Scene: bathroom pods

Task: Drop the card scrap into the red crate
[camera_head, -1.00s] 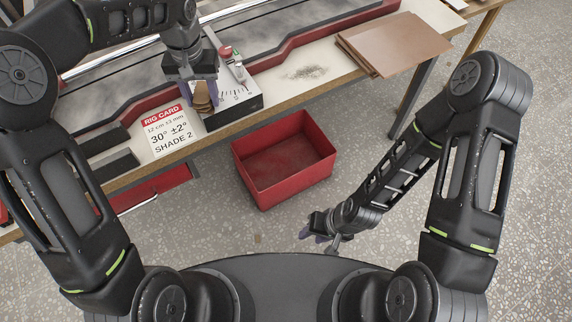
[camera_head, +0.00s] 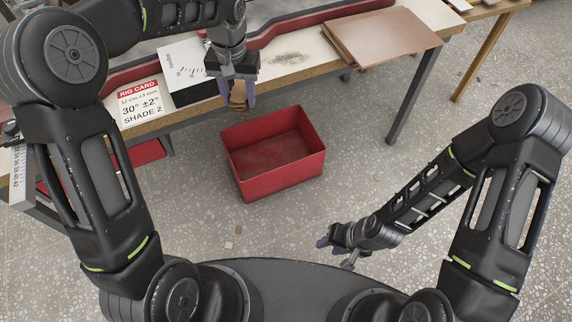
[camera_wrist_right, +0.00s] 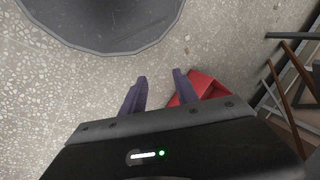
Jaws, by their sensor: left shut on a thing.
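The red crate (camera_head: 285,180) stands open on the floor in front of the bench and looks empty. Its corner also shows in the right wrist view (camera_wrist_right: 205,88). My left gripper (camera_head: 238,98) is shut on a small brown piece (camera_head: 238,92), which looks like the card scrap. It hangs near the bench's front edge, just above the crate's back left rim in the picture. The fingers partly hide the piece. My right gripper (camera_head: 328,242) is low, to the right of the crate's front. Its fingers are apart and empty in the right wrist view (camera_wrist_right: 158,90).
The bench (camera_head: 300,65) runs across the back, with a rig card (camera_head: 139,101), a white-topped block (camera_head: 183,72) and brown sheets (camera_head: 385,38) on it. A small tan bit (camera_head: 228,245) lies on the floor. The floor around the crate is mostly clear.

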